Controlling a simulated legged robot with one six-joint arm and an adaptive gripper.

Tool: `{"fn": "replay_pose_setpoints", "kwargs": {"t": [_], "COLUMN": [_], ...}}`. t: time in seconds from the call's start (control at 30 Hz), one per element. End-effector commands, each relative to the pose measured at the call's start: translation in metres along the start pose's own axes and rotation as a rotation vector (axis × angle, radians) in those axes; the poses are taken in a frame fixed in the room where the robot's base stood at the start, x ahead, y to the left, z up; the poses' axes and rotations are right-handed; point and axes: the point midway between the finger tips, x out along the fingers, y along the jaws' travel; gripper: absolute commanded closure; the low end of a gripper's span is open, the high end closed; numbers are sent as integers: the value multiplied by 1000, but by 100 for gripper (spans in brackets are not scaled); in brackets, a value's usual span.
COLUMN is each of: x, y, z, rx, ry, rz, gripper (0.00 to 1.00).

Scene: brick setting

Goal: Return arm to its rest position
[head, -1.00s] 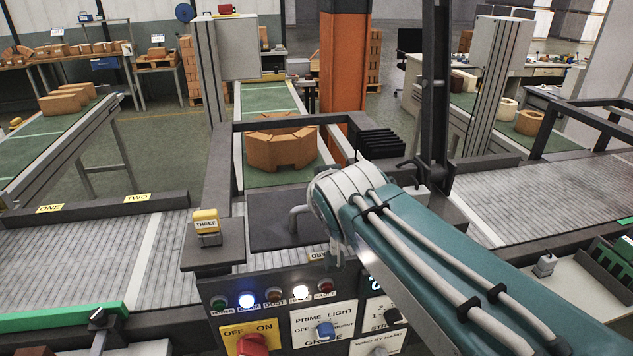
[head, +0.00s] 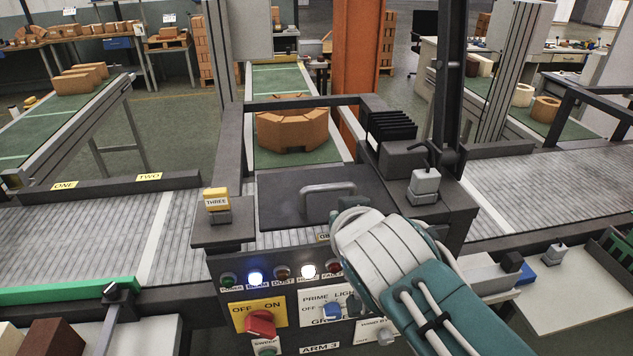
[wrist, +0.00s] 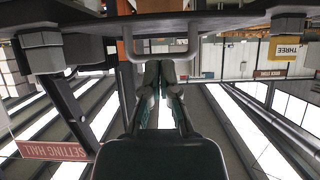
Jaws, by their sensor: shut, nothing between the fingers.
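My arm (head: 405,270) shows in the head view, reaching in from the lower right with its white joint in front of the control panel. My gripper (wrist: 160,70) shows in the wrist view, where the picture is upside down. Its two fingers are together and hold nothing. In that view the fingertips overlap the grey bar handle (wrist: 187,50); I cannot tell whether they touch it. The handle also shows in the head view (head: 327,188), on a dark flat plate (head: 283,205).
The control panel (head: 290,345) has a red knob (head: 260,323) and lit lamps. A yellow THREE block (head: 216,199) stands left of the plate. An arched brick piece (head: 292,130) sits on the green belt behind. A dark post (head: 450,90) rises at the right.

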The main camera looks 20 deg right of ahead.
Motion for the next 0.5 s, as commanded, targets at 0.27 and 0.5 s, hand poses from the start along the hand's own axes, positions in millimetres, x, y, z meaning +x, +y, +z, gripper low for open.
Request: {"fn": "replay_pose_setpoints", "kwargs": {"t": [0.27,0.5], "x": [0,-16], "y": [1,-14], "z": [29,101], "rx": [-33,-139], "ry": [-139,-497], "rz": [5,-104], "gripper": [100,100]}}
